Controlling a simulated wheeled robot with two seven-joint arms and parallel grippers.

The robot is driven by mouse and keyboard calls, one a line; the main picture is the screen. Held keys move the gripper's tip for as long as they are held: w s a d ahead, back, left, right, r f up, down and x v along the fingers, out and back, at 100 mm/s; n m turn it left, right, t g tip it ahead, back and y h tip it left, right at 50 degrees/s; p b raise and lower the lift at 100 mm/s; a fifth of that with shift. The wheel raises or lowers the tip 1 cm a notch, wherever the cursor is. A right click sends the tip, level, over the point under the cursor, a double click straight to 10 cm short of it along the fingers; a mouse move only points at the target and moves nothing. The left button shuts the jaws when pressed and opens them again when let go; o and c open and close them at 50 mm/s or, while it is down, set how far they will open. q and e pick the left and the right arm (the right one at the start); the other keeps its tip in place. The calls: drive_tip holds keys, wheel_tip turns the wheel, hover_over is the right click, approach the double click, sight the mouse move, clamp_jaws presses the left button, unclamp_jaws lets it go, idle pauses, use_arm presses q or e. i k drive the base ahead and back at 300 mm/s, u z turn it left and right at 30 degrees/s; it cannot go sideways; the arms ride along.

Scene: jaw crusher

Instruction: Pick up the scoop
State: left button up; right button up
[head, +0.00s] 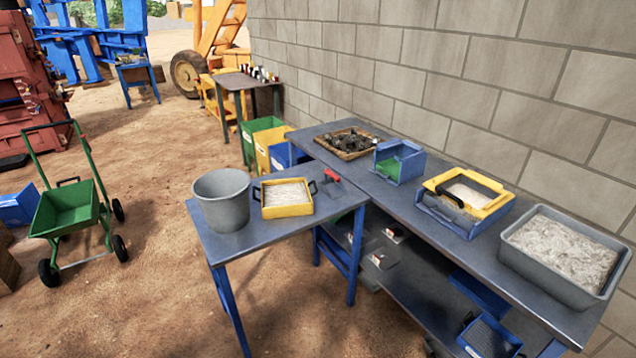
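I cannot pick out the scoop for certain. A small red-handled tool (332,177) lies on the bench next to a yellow tray; it is too small to tell whether it is a scoop. A blue open-fronted box with green inside (388,168) stands on the long bench, and its kind is also unclear. Neither of my grippers shows in the head view.
A grey bucket (222,212) and a yellow tray of pale grains (288,210) stand on the near bench (262,232). The long bench holds a framed yellow-blue box (432,205) and a grey tub (515,262). A green cart (50,228) stands left. Sandy ground between is clear.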

sight(333, 188)
drive_tip(key=u, duration=0.8)
drive_tip(key=i, duration=1.25)
drive_tip(key=z, duration=0.25)
